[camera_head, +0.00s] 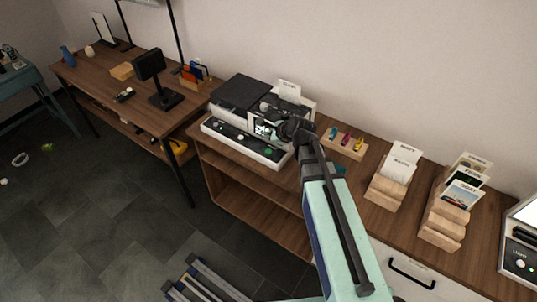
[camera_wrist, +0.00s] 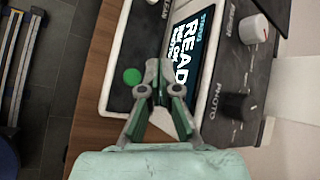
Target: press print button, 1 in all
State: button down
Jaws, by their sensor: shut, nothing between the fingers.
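My gripper (camera_wrist: 157,68) is shut and empty over the panel, between the button and the screen in the picture. The button is uncovered in the wrist view. I cannot tell the fingertips' height above the panel.
A white knob (camera_wrist: 253,28) and a black knob (camera_wrist: 238,106) are near the screen. A wooden tray with colored cartridges (camera_head: 345,141) stands right of the printer. Card holders (camera_head: 388,190) stand farther right. A desk (camera_head: 97,70) is at left.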

aim_at(269, 152)
jog(key=shift+f+b, duration=1.45)
jog(key=shift+f, duration=1.2)
jog(key=shift+f, duration=0.15)
jog(key=shift+f, duration=0.3)
jog(key=shift+f+b, duration=0.4)
jog(key=shift+f, duration=0.05)
jog(key=shift+r, duration=0.2)
jog(key=shift+r+p, duration=0.7)
jog(key=shift+p, duration=0.1)
jog(key=shift+r, duration=0.1)
jog(key=shift+r+p, duration=1.9)
jog(key=shift+r, duration=0.5)
